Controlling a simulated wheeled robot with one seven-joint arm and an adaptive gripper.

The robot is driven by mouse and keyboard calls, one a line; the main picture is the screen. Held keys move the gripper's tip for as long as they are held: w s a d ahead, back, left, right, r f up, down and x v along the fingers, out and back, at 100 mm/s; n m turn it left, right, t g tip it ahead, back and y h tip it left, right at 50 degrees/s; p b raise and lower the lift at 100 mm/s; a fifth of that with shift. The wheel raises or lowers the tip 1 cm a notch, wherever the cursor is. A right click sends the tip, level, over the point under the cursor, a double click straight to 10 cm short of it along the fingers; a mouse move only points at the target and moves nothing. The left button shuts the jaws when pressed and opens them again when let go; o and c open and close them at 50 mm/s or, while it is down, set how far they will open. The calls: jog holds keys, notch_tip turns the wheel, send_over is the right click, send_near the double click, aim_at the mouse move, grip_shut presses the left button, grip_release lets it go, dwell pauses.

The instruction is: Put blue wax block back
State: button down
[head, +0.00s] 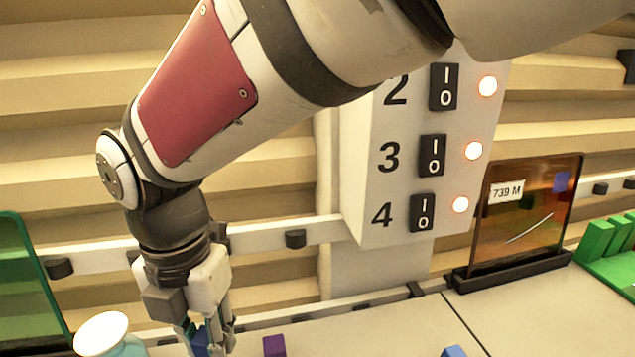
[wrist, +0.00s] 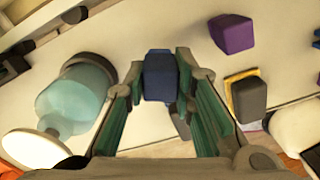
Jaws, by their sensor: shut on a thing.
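A blue wax block (wrist: 159,75) is between the fingers of my gripper (wrist: 158,88), which is shut on it, in the wrist view. In the head view my gripper (head: 205,338) points down at the lower left, and part of the blue block (head: 200,343) shows between its fingers. The lower end of the gripper is near the picture's bottom edge, so I cannot tell whether the block touches the table. Another blue piece (head: 454,351) shows at the bottom edge, to the right.
A purple block (head: 274,346) lies right of my gripper. A teal jar (wrist: 75,98) stands close on the left. In the wrist view a dark grey block (wrist: 250,96) lies on the right. A switch panel (head: 385,170) and an amber glass pane (head: 525,215) stand behind.

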aim_at(204, 336)
jog(key=shift+f, duration=1.8)
jog(key=shift+f, duration=0.15)
jog(key=c, duration=1.3)
grip_release()
jog(key=shift+c, duration=0.2)
notch_tip(204, 336, up, 12)
jog(key=shift+a+r+b, duration=0.1)
jog(key=shift+r+b, duration=0.1)
jog(key=shift+b, duration=0.65)
